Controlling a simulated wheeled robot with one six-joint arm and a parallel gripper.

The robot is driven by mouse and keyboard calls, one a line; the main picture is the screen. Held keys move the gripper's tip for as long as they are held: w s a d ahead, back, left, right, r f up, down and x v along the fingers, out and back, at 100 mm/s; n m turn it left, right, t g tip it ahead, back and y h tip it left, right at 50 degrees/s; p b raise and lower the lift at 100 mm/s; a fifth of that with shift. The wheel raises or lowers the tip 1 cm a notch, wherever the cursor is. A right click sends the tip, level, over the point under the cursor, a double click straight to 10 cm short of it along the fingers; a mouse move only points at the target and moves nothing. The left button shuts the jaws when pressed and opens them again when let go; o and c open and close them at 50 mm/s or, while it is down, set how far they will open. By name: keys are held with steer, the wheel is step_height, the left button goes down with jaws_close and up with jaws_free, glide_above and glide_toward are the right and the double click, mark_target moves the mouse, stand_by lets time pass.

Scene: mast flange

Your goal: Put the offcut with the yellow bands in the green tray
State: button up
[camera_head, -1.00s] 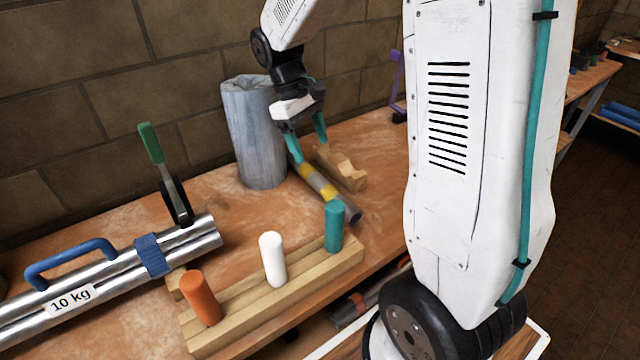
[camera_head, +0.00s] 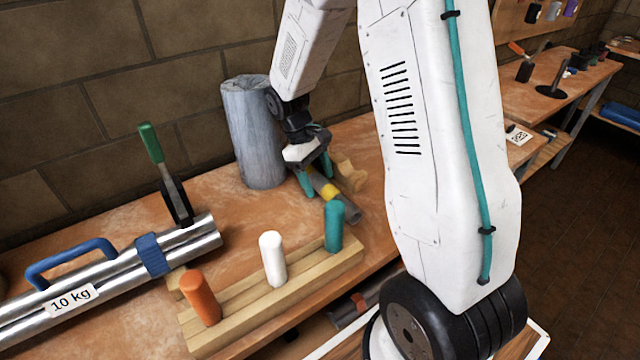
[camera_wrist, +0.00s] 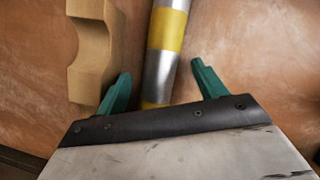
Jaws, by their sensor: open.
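The offcut (camera_head: 343,205) is a silvery-grey tube with yellow bands. It lies on the workbench behind the teal peg. In the wrist view the offcut (camera_wrist: 162,68) runs from the top edge down between my fingers, with two yellow bands showing. My gripper (camera_head: 318,180) is open, with teal fingers pointing down over the offcut. In the wrist view my gripper (camera_wrist: 160,72) has one finger on each side of the tube, with gaps visible. Whether the fingers reach down to its level is hard to tell. No green tray is visible.
A notched wooden block (camera_head: 350,174) lies close beside the offcut, also seen in the wrist view (camera_wrist: 92,50). A grey cylinder (camera_head: 252,130) stands behind. In front are a wooden rack (camera_head: 300,291) with three pegs and a steel tube weight (camera_head: 110,275) with a green-handled clamp (camera_head: 152,143).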

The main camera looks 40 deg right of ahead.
jaws_close()
steer(key=shift+r, duration=0.15)
